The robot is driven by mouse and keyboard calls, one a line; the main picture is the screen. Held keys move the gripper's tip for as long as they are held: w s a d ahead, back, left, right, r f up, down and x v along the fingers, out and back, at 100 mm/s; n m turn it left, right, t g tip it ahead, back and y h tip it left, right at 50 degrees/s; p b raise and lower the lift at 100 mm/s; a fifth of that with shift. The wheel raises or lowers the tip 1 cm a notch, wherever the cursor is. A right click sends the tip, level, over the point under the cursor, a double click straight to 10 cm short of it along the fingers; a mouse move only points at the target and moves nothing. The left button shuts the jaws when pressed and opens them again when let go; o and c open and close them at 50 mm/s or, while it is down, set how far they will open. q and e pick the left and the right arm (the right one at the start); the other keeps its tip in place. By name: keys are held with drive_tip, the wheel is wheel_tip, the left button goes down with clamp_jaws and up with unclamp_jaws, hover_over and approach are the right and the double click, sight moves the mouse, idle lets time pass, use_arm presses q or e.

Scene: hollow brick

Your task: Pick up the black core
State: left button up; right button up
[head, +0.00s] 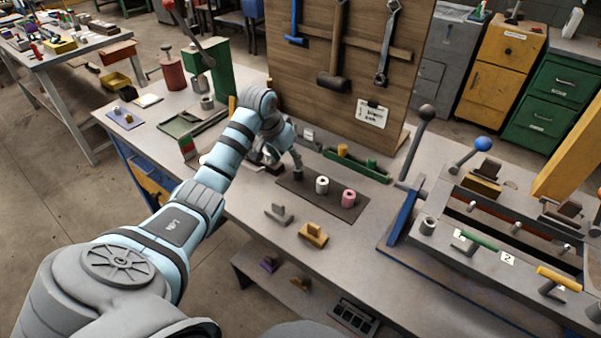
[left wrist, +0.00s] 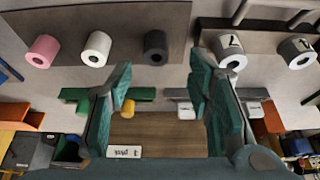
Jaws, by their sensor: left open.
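The black core (left wrist: 155,47) stands on a dark mat (left wrist: 120,12) in the left wrist view, beside a white core (left wrist: 96,48) and a pink core (left wrist: 42,51). My left gripper (head: 287,160) is over the mat's left end. In the left wrist view its fingers (left wrist: 158,68) are open and apart, with the black core seen in the gap between them. My right gripper is not in view.
Two grey cores (left wrist: 229,50) (left wrist: 298,52) stand on another dark mat to the right in the left wrist view. A green tray (head: 357,167) with yellow and green pieces lies behind the mat, before the tool board (head: 300,75). A lever fixture (head: 480,230) stands at right.

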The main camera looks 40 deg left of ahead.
sight(297, 173)
use_arm(q)
drive_tip(key=x, duration=0.2)
drive_tip(key=b+x, duration=0.1)
drive_tip(key=x, duration=0.5)
drive_tip(key=shift+w+d+b, duration=0.25)
drive_tip(key=shift+w+b, duration=0.1)
drive_tip(key=shift+w, duration=0.15)
drive_tip(key=shift+s+r, duration=0.1)
drive_tip(key=shift+r, duration=0.05)
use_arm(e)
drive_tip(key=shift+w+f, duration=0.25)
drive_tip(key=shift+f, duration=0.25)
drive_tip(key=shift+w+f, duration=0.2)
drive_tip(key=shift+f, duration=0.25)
use_arm(q)
clamp_jaws()
